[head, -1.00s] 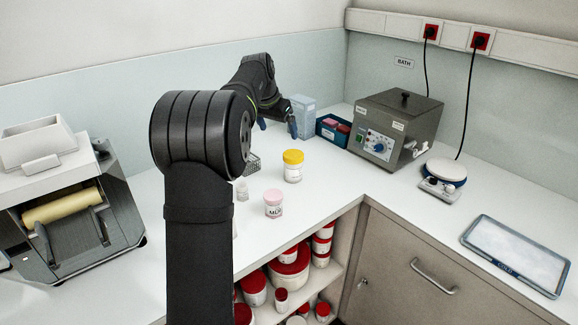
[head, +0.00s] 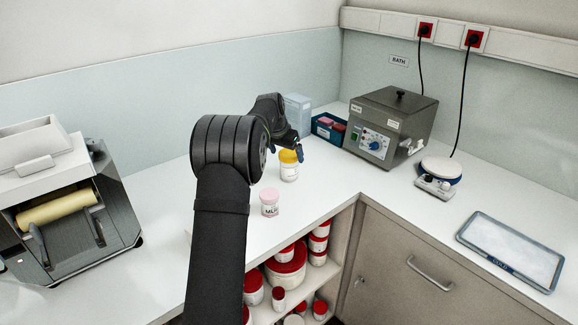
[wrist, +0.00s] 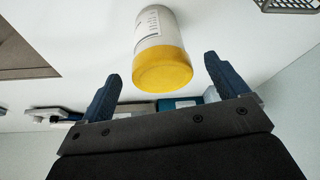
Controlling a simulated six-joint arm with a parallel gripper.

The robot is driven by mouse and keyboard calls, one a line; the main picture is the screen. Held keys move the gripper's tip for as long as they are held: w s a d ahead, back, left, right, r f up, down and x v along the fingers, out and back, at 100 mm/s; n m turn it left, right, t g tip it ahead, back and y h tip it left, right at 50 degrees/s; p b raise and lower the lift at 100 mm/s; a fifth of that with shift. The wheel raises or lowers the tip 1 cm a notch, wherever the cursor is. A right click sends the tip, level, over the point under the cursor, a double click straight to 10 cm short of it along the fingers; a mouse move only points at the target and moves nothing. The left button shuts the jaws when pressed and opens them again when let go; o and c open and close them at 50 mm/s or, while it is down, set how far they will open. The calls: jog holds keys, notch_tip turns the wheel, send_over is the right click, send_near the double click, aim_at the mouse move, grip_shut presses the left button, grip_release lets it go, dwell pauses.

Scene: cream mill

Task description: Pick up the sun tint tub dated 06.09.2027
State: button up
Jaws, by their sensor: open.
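A white tub with a yellow lid (head: 289,172) stands upright on the white worktop. It also shows in the wrist view (wrist: 160,40), with its yellow lid toward me. Its label is partly seen and I cannot read a date or tint on it. A smaller tub with a pink lid (head: 269,204) stands nearer the front edge, its label only partly legible. My gripper (wrist: 162,72) is open and empty, with one blue finger to each side of the yellow lid's near end. In the head view it is just above and behind the yellow lid.
A dark blue bin with pink items (head: 328,128) and a pale blue box (head: 297,112) stand behind the tub. A grey bath unit (head: 388,125) is to the right. A roller mill (head: 60,205) stands at left. Shelves below hold several red-lidded tubs (head: 286,268).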

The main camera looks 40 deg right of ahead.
jog(key=x, duration=0.5)
jog(key=shift+d+f, duration=0.1)
jog(key=c, duration=1.2)
